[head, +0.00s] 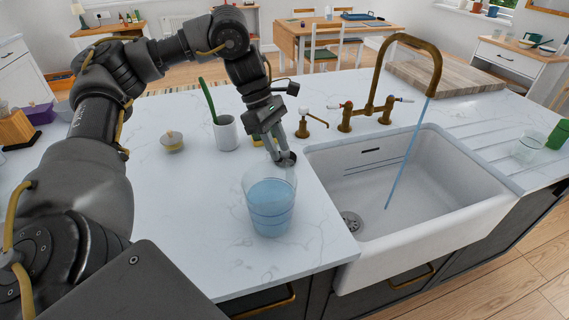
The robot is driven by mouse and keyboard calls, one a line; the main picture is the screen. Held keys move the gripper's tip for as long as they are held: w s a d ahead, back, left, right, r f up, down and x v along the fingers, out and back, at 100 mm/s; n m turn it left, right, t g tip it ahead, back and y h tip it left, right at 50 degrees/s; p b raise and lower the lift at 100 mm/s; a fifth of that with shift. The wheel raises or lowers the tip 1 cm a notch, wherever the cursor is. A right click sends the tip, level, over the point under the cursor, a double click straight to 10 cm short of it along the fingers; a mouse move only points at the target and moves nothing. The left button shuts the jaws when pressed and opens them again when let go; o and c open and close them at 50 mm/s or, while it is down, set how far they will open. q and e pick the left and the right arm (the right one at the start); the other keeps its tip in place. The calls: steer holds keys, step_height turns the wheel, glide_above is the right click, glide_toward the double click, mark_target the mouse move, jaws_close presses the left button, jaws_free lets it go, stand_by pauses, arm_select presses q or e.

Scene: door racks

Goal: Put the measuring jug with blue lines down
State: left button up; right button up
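The measuring jug with blue lines (269,211) is clear, with bluish contents or tint, and stands upright at the counter's front part, left of the sink. I cannot tell whether its base touches the counter. My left gripper (282,158) is at the far side of the jug's rim, pointing down. Its fingertips overlap the rim in the picture, so I cannot tell whether they are closed on the jug. No handle of the jug can be made out. My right gripper is not in view.
The white sink (420,185) lies right of the jug, with a stream running from the brass tap (388,75). A white cup (226,133) with a green item and a small lidded pot (172,141) stand further left. Marble counter (185,205) is clear around the jug.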

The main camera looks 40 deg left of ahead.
arm_select(q)
steer(key=shift+p+v, duration=0.6)
steer(key=shift+v, duration=2.15)
